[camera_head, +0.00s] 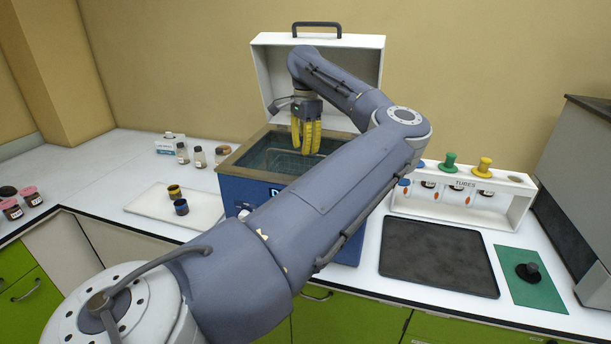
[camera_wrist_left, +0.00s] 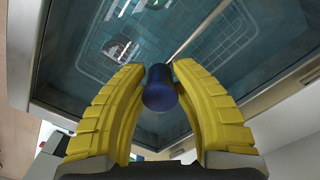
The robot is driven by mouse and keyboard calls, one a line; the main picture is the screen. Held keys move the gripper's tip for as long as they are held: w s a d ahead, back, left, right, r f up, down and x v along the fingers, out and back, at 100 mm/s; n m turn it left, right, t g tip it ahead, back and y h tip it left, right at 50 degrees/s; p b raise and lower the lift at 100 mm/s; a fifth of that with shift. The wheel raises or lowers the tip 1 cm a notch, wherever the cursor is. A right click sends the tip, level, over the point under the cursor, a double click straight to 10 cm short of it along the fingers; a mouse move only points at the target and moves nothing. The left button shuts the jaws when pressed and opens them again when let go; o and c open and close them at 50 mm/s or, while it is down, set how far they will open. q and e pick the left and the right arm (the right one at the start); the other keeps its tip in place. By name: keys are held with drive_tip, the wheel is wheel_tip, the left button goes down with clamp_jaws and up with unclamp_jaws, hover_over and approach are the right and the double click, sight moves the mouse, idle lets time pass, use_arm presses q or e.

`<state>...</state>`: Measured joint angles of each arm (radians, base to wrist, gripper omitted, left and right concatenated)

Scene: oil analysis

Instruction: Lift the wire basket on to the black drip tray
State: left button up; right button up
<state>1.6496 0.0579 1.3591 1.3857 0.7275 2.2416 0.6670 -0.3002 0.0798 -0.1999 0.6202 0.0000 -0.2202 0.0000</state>
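The wire basket (camera_wrist_left: 82,66) lies inside the bath, its pale wire outline showing under the teal liquid in the left wrist view. A thin rod runs from it to a dark blue handle (camera_wrist_left: 159,92). My left gripper (camera_head: 305,150) points down over the open bath. In the left wrist view its yellow fingers (camera_wrist_left: 160,68) are on both sides of the handle and appear closed against it. In the head view, my arm and fingers hide the handle. The black drip tray (camera_head: 435,256) lies bare on the counter, right of the bath. My right gripper is out of view.
The blue bath (camera_head: 245,190) has a raised white lid (camera_head: 268,72) behind it. A white tube rack (camera_head: 408,206) stands behind the drip tray, and a green mat (camera_head: 530,292) with a black knob lies right of it. Small jars and a white board (camera_head: 150,203) are left.

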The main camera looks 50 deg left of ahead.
use_arm(q)
clamp_jaws()
drive_tip(key=shift+r, duration=0.15)
